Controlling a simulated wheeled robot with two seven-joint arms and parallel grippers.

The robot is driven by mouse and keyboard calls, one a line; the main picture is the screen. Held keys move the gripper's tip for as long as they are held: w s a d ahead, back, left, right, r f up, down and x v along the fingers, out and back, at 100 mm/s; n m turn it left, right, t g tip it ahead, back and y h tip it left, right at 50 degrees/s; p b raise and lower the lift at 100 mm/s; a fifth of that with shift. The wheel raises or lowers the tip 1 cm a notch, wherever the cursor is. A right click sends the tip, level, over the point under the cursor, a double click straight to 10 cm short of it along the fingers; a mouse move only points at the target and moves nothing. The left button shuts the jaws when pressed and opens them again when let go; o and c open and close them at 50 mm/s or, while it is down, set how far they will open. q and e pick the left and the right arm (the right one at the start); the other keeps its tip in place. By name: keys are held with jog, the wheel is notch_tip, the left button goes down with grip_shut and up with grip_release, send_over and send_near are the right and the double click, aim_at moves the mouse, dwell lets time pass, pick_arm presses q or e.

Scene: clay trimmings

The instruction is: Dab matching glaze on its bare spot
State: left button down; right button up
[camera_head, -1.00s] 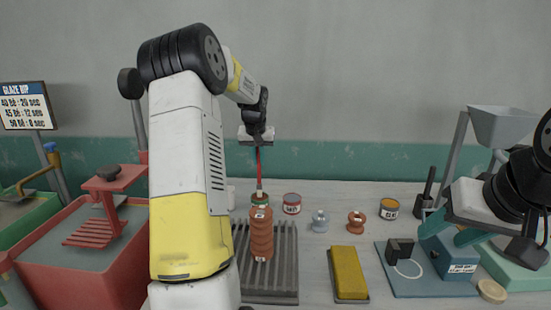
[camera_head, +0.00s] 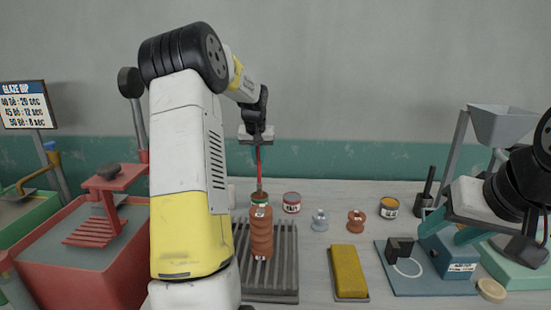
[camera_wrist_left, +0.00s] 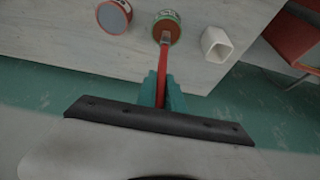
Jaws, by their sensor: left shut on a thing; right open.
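My left gripper (camera_head: 257,136) is shut on a red-handled brush (camera_head: 258,160), pointing down. In the left wrist view, its teal fingers (camera_wrist_left: 162,90) clasp the handle, and the brush tip is at the mouth of a green-labelled tin (camera_wrist_left: 166,15) with red-brown contents. In the head view this tin (camera_head: 258,195) stands behind a tall brown ridged insulator (camera_head: 261,235), which partly hides it. The insulator stands upright on a grey slatted rack (camera_head: 285,270) and has small white marks near top and bottom; I cannot tell which is bare. My right gripper (camera_head: 462,232) is open and empty at the right.
A red-labelled tin (camera_head: 292,203) and an ochre tin (camera_head: 389,208) stand behind. Small grey (camera_head: 319,221) and brown (camera_head: 356,220) insulators sit between. A yellow sponge (camera_head: 348,270) lies in front, a blue board (camera_head: 415,283) to its right. A red tank (camera_head: 90,265) is left.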

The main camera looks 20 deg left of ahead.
pick_arm(q)
jog(key=shift+r, duration=3.45)
jog(key=shift+s, duration=0.1)
